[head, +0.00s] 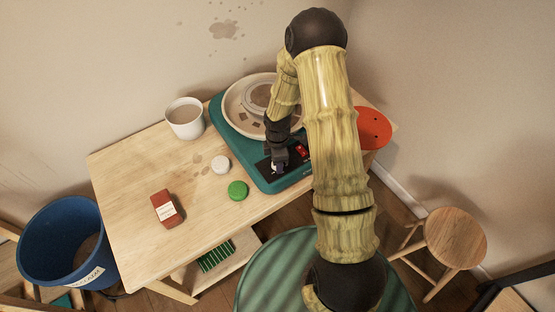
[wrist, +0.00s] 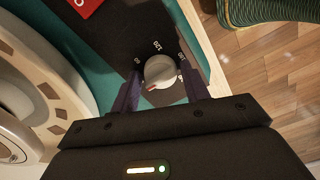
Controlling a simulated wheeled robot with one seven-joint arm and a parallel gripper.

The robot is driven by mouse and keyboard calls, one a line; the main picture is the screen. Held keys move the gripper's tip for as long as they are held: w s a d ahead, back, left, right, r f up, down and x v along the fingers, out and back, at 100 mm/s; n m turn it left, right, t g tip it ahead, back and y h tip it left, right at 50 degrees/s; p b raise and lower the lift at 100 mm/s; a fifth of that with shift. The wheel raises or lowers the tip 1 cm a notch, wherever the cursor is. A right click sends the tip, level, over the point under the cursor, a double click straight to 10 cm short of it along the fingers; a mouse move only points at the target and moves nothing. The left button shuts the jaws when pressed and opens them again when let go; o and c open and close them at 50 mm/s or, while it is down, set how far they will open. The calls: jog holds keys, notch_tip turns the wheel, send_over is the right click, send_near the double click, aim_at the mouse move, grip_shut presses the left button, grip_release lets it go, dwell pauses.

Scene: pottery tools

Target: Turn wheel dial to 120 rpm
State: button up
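The teal pottery wheel (head: 217,113) stands on the wooden table, with a black control panel at its front. Its round silver-grey dial (wrist: 160,71) sits on that panel in the wrist view, with white printed numbers around its far side. A small red mark shows on the dial's near, lower-left edge, away from the numbers at the top. My gripper (wrist: 160,76) is open, with one dark finger on each side of the dial and narrow gaps apparent. In the head view my gripper (head: 278,165) is down at the panel and hides most of the dial.
A red switch (head: 302,150) is on the panel beside my gripper. A white cup (head: 185,118), a white round piece (head: 220,164), a green round piece (head: 237,190) and a red packet (head: 167,208) are on the table (head: 130,180). An orange disc (head: 373,129) is at right.

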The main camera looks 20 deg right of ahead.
jog(key=c, duration=0.6)
